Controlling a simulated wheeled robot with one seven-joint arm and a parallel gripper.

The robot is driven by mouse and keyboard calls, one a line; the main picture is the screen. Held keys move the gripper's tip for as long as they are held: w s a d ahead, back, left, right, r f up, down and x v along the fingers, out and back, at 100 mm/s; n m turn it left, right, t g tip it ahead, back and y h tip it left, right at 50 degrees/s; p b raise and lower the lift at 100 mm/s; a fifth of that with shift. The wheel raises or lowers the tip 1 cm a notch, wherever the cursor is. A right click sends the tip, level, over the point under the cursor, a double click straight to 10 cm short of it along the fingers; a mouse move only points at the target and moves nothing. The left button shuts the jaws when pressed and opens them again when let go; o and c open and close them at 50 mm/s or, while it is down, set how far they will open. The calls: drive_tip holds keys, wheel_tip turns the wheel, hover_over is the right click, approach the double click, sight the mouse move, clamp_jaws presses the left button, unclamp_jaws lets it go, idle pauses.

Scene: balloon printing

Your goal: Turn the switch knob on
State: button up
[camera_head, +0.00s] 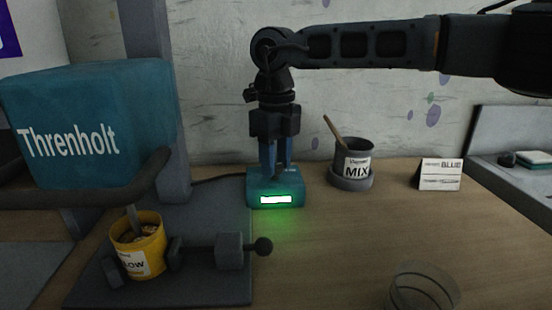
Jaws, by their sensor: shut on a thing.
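The teal switch box (258,201) sits on the wooden table, with a lit white panel on its front and a green glow on the table before it. My gripper (275,172) points straight down over the top of the box, its blue fingers shut on the switch knob (279,177). The knob is mostly hidden between the fingers, so its turn angle cannot be told. My arm reaches in from the upper right.
The Threnholt machine (90,125) stands left, with a yellow cup (150,262) clamped on its dark base. A dark MIX pot (353,160) with a wooden stick and a BLUE card (440,174) stand right. A clear glass (420,290) is at the front.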

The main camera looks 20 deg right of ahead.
sight(276, 166)
drive_tip(key=o, duration=1.1)
drive_tip(key=shift+c, duration=0.2)
drive_tip(key=shift+r, duration=3.9)
